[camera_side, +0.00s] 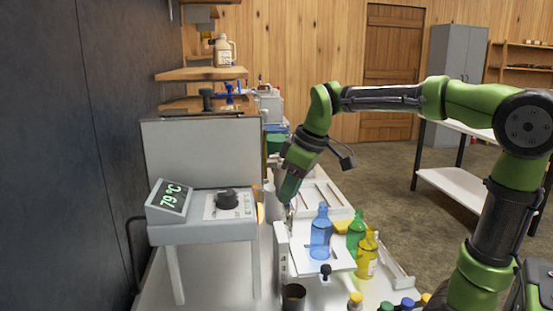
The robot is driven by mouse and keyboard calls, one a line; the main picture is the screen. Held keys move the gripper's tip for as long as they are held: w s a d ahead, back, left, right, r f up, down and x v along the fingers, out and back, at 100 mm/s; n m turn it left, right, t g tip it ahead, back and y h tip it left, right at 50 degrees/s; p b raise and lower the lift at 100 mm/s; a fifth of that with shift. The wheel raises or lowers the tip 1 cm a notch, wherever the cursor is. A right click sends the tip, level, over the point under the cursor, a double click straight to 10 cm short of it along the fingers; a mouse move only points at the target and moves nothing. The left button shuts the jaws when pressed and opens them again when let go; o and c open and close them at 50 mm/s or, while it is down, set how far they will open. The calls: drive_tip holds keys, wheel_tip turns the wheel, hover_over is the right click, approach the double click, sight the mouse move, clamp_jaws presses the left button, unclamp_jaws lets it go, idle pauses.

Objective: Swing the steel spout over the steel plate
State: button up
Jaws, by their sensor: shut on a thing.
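My gripper (290,206) points down beside the right end of the grey evaporator (205,232). Its fingers are shut on a small, thin metal piece, which looks like the steel spout (290,217). Most of the spout is hidden by my gripper and the things around it. I cannot tell whether this plate is the steel plate. The spout's open end and what lies straight under it cannot be made out.
A temperature display (170,200) reads 79 °C, next to a black knob (228,199). A green bottle (355,232) and a yellow bottle (367,256) stand close right of the blue one. A dark cup (294,296) stands in front. Shelves (200,74) hang behind.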

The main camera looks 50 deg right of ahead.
drive_tip(key=shift+s+d, duration=0.1)
drive_tip(key=shift+s+d, duration=0.55)
drive_tip(key=shift+d, duration=0.4)
drive_tip(key=shift+s+d, duration=0.45)
drive_tip(key=shift+d, duration=0.4)
